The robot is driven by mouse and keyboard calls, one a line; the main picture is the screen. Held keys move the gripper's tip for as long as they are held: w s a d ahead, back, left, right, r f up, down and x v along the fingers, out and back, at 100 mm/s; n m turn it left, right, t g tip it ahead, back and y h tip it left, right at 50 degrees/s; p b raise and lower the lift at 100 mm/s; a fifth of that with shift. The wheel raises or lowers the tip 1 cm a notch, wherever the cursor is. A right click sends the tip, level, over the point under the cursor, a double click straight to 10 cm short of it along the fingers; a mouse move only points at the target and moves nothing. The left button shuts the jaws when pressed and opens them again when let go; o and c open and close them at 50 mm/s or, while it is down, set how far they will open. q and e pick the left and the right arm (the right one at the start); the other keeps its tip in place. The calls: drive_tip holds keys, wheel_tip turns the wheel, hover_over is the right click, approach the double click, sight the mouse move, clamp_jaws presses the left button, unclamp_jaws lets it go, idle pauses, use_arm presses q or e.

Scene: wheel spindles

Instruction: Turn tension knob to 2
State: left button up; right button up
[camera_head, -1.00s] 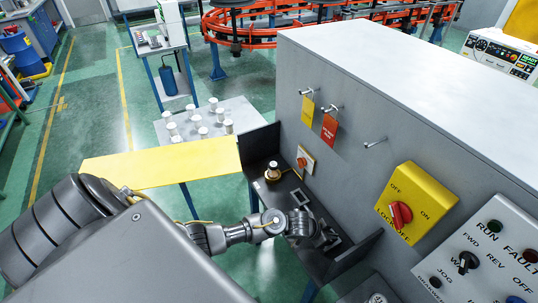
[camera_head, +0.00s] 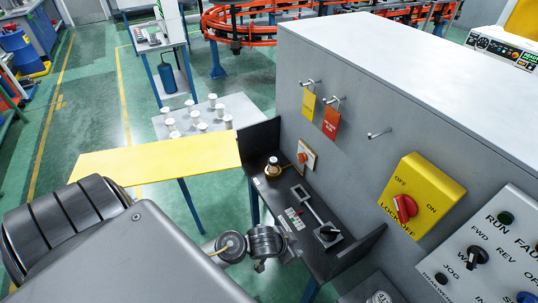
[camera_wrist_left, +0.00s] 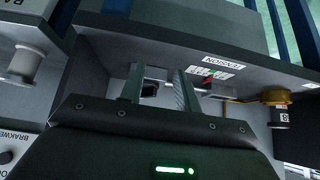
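The tension station is on the dark shelf (camera_head: 347,258) along the grey cabinet. It has a black knob (camera_head: 328,233) on a square plate, a thin metal arm, and a small scale plate (camera_head: 293,217) with coloured marks. In the left wrist view a TENSION label (camera_wrist_left: 223,61) and the scale with a red pointer (camera_wrist_left: 208,76) show right of the fingers. My left gripper (camera_wrist_left: 158,74) is open, its two fingers apart. A dark part, perhaps the knob, shows between or behind them; contact cannot be told. In the head view my left wrist is left of the knob. My right gripper is out of view.
A brass-based spool (camera_head: 273,172) and a red switch (camera_head: 302,158) are at the shelf's far end. A yellow lockout switch (camera_head: 422,196) and a control panel (camera_head: 490,245) are on the cabinet front. A yellow board (camera_head: 155,162) lies left of the shelf.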

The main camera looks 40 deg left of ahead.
use_arm(q)
drive_tip(key=s+a+f+g+b, duration=0.1)
drive_tip(key=s+f, duration=0.3)
drive_tip(key=f, duration=0.6)
drive_tip(key=s+a+f+n+g+b, duration=0.1)
drive_tip(key=s+a+f+b, duration=0.1)
drive_tip(key=f, duration=0.9)
drive_tip(key=shift+s+a+f+y+b, duration=0.2)
drive_tip(key=shift+s+a+y+b, duration=0.15)
drive_tip(key=shift+s+b, duration=0.45)
drive_tip(key=shift+s, duration=0.15)
